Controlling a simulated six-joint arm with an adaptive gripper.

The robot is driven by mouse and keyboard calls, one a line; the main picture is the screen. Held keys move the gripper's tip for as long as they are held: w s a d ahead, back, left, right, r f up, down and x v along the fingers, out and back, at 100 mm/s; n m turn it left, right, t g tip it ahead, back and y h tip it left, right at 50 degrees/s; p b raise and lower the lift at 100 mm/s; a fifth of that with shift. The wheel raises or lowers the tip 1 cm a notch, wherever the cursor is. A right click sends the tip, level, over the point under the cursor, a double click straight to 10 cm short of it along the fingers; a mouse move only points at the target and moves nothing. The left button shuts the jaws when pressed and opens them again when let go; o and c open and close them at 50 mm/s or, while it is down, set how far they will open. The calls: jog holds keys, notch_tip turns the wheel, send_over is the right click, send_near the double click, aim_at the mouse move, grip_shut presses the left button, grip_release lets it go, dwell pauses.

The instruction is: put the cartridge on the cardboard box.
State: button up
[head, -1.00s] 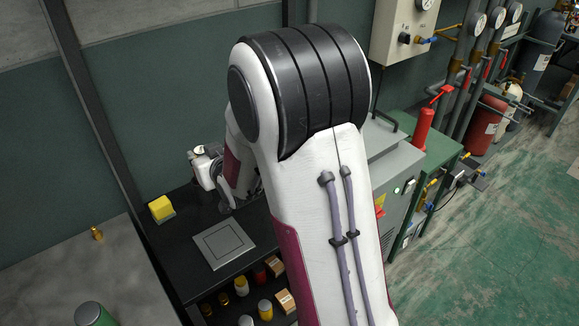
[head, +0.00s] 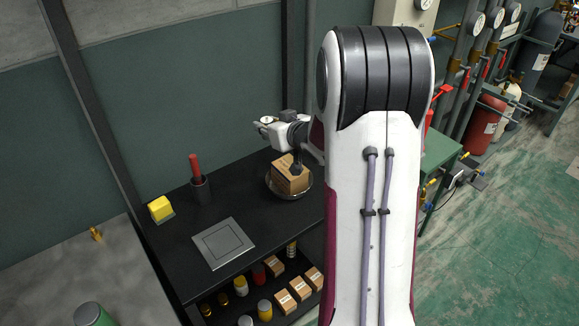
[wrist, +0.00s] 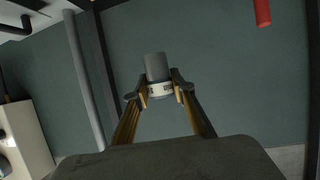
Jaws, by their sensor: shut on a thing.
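The cartridge (wrist: 157,68) is a grey cylinder with a pale, dark-marked band. My gripper (wrist: 160,90) is shut on it, with a finger on each side of the band. In the head view the brown cardboard box (head: 284,178) sits in a round dark pan on the black table, below my wrist. A dark part there overlaps the box's upper right; I cannot tell whether it touches. The cartridge cannot be made out in the head view. The wrist view faces the green wall and shows no box.
Jars and small boxes fill the shelf below. Bare tabletop lies between the cup and pan.

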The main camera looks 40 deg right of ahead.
jog(key=s+d+f+n+y, duration=0.1)
jog(key=s+d+y, duration=0.1)
jog(key=d, duration=0.3)
jog(key=shift+s+n, duration=0.4)
jog(key=shift+s, duration=0.3)
send_over(289, 175)
jog(key=w+d, duration=0.2)
jog(key=w, duration=0.1)
jog(key=shift+s+d+f, duration=0.1)
jog(key=shift+f, duration=1.5)
jog(key=shift+s+d+f, duration=0.1)
jog(key=shift+f, duration=1.45)
jog(key=shift+f, duration=1.85)
